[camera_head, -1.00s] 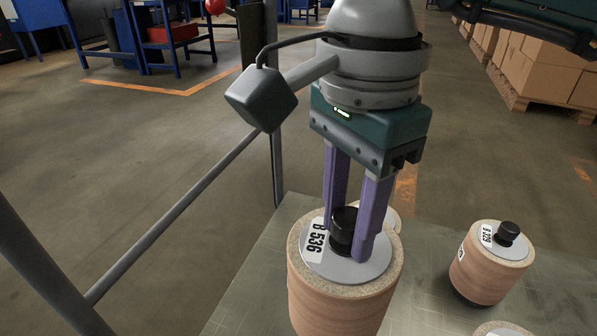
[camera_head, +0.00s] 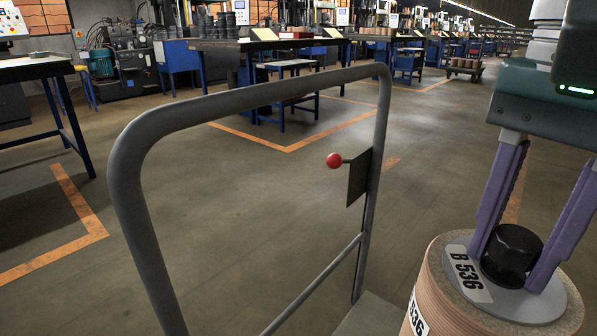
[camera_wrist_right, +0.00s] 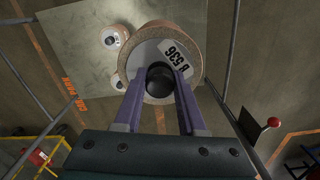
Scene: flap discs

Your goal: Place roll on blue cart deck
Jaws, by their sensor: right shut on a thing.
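The roll (camera_head: 492,280) is a tan cylinder with a grey top disc, a black knob and a "B 536" label. My right gripper (camera_head: 510,258) is shut on its knob, with a purple finger on each side. In the right wrist view the roll (camera_wrist_right: 131,62) hangs below the fingers, over or beside a grey-green deck (camera_wrist_right: 75,40). I cannot tell the gap beneath it. A corner of this deck (camera_head: 372,318) shows at the bottom of the head view. I cannot make out a blue cart deck. My left gripper is not in view.
A grey tubular handle frame (camera_head: 262,93) with a red-knobbed lever (camera_head: 334,160) rises left of the roll. Other rolls (camera_wrist_right: 114,36) stand on the deck. Blue-legged workbenches (camera_head: 270,45) line the back. Open floor (camera_head: 250,190) with orange lines lies between.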

